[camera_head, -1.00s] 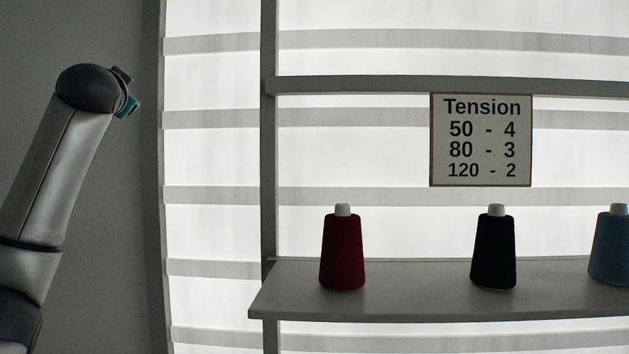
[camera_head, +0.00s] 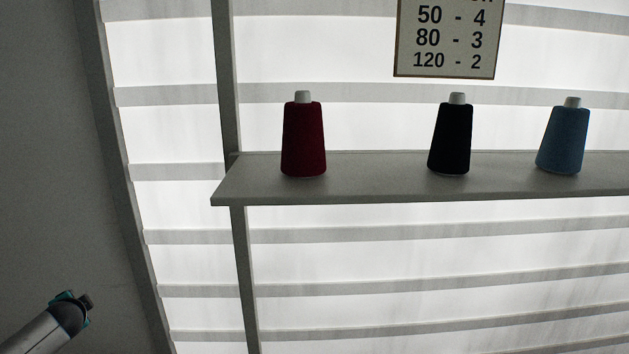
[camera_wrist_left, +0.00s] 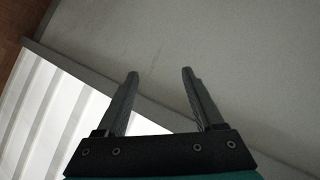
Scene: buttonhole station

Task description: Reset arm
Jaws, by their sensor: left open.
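My left gripper (camera_wrist_left: 157,95) shows in the left wrist view with its two fingers apart and nothing between them. Behind the fingers are a plain grey wall and the edge of a bright slatted window. In the head view, part of my left arm (camera_head: 62,322) shows at the bottom left corner, in front of the grey wall. The left fingers do not show in the head view. My right gripper is in neither view.
A grey shelf (camera_head: 400,187) crosses the bright window. On it stand a dark red cone (camera_head: 304,142), a black cone (camera_head: 450,140) and a blue cone (camera_head: 563,141) of thread. A tension sign (camera_head: 447,40) hangs above, cut by the top edge. The grey wall (camera_head: 50,150) is bare.

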